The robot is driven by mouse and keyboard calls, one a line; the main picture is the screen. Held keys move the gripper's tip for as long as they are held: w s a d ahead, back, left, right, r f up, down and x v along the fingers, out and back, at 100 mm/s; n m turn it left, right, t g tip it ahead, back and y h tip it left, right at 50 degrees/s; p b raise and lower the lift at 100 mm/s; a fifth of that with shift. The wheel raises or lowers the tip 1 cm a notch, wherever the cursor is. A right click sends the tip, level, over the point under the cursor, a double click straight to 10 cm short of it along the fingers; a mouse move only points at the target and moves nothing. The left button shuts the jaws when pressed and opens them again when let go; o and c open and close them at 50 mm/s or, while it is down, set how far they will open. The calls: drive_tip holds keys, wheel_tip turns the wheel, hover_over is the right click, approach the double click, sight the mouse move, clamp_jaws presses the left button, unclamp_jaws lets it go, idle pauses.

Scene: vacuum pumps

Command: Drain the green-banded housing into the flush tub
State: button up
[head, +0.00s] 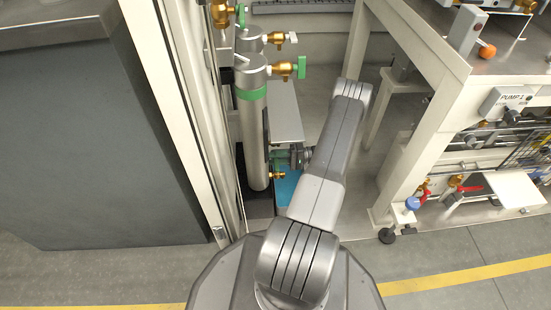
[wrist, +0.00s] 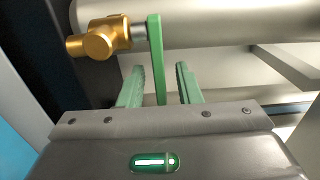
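The green-banded housing (head: 250,130) is an upright grey cylinder with a green band near its top, left of my arm in the head view. In the wrist view the housing (wrist: 230,22) runs across the top. A brass valve (wrist: 100,38) with a long green lever (wrist: 156,55) is on it. My gripper (wrist: 158,85) is open, its green fingers on either side of the lever's end, with gaps on both sides. In the head view my gripper (head: 289,157) is low beside the housing, above a blue tub (head: 287,187), partly hidden by my arm. A lower brass fitting (head: 277,175) shows above the tub.
A brass valve with a green handle (head: 300,67) sticks out near the housing's top. A second cylinder (head: 249,40) stands behind. A white frame post (head: 178,110) is close on the left. A white-framed bench (head: 450,85) with a pump panel stands right. Grey floor lies between.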

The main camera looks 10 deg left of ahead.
drive_tip(key=p+v, duration=0.2)
drive_tip(key=v, duration=1.2)
drive_tip(key=shift+a, duration=0.1)
drive_tip(key=b+x, duration=0.2)
drive_tip(key=x, duration=1.1)
drive_tip(key=shift+s+a, duration=0.15)
drive_tip(key=shift+a, duration=0.25)
drive_tip(key=shift+d, duration=0.15)
